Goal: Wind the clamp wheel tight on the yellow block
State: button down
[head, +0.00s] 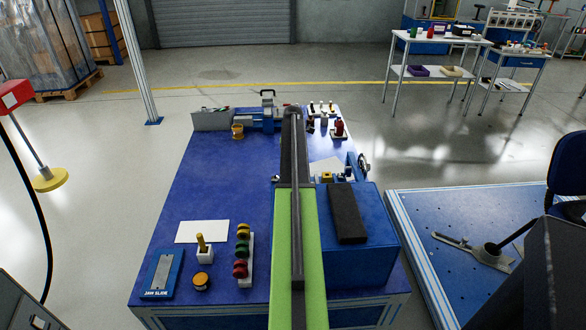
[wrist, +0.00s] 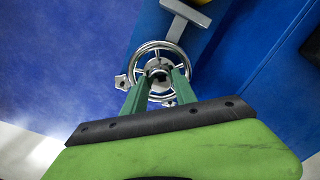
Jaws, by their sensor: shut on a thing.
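The chrome clamp wheel (wrist: 147,54) fills the middle of the wrist view, with a spoked rim, a central hub and small knobs on it. My gripper (wrist: 160,82) has its two green fingers closed around the hub.
The blue table (head: 215,190) carries a blue box (head: 365,240) with a black pad (head: 346,215) close right of my arm. A blue vise (head: 262,118) stands at the back. A jaw slide tray (head: 163,274) and a rack of coloured knobs (head: 246,272) are at front left.

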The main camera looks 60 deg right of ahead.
jog(key=m, duration=1)
jog(key=shift+s+m, duration=0.1)
jog(key=shift+m, duration=0.3)
jog(key=m, duration=0.3)
jog(key=shift+m, duration=0.3)
jog(key=m, duration=0.3)
jog(key=shift+m, duration=0.3)
jog(key=m, duration=0.3)
jog(key=shift+m, duration=0.4)
jog(key=m, duration=1.3)
jog(key=shift+m, duration=0.3)
jog(key=m, duration=0.7)
jog(key=shift+s, duration=0.1)
jog(key=m, duration=0.3)
jog(key=shift+m, duration=0.4)
jog(key=m, duration=0.3)
jog(key=shift+m, duration=0.3)
jog(key=m, duration=0.6)
jog(key=shift+m, duration=0.6)
